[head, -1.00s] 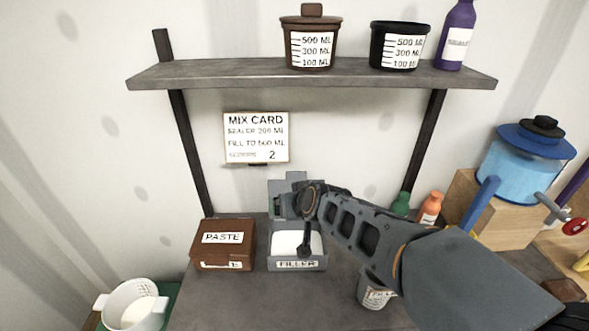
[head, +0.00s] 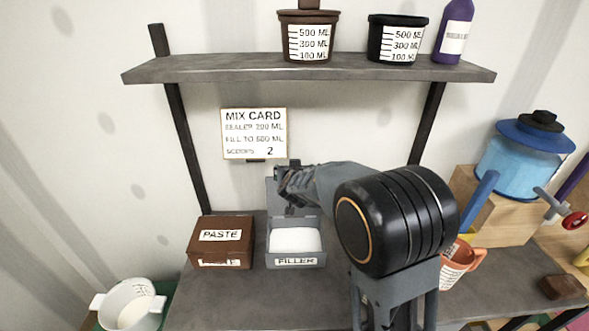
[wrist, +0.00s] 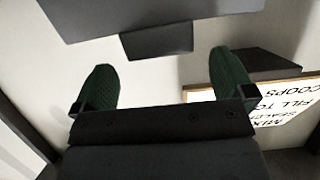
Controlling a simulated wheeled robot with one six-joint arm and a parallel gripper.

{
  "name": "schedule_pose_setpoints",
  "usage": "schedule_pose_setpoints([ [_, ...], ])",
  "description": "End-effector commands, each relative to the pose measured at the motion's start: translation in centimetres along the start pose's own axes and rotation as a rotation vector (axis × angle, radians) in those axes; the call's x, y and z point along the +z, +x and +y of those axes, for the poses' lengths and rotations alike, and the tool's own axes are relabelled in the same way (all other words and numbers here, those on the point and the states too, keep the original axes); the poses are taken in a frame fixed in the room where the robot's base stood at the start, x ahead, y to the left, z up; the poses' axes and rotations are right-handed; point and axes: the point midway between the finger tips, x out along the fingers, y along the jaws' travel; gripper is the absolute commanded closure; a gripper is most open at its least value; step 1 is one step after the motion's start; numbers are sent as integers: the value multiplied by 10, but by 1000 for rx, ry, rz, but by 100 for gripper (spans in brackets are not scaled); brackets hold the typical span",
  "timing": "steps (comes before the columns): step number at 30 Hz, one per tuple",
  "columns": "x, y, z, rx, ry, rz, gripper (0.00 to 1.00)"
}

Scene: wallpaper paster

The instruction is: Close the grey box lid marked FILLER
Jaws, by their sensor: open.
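The grey box marked FILLER (head: 295,262) stands on the bench with white filler in it. Its lid (head: 271,196) is up, standing open at the back of the box. My gripper (head: 290,180) is at the upper part of the lid and hides much of it in the head view. In the wrist view my gripper (wrist: 165,84) is open and empty, its two green-padded fingers wide apart. A grey panel (wrist: 150,14) with a small tab (wrist: 158,43), apparently the lid, shows beyond the fingers; the tab lies between their directions. Contact cannot be told.
A brown PASTE box (head: 222,247) stands closed just left of the grey box. The mix card (head: 254,134) hangs on the wall above. An orange cup (head: 458,262) is to the right, partly behind my arm. A shelf (head: 310,69) with containers is overhead.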

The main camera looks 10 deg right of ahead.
Motion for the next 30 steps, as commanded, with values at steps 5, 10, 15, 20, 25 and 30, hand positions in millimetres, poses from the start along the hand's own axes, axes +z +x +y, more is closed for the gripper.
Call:
schedule_pose_setpoints([
  [5,1,30,0,0,1,-2,0],
  [10,0,48,0,0,0,-1,0],
  [15,0,56,0,-1,1,-1,0],
  [20,0,58,0,-1,1,-1,0],
  [25,0,58,0,-1,1,-1,0],
  [30,0,58,0,-1,1,-1,16],
])
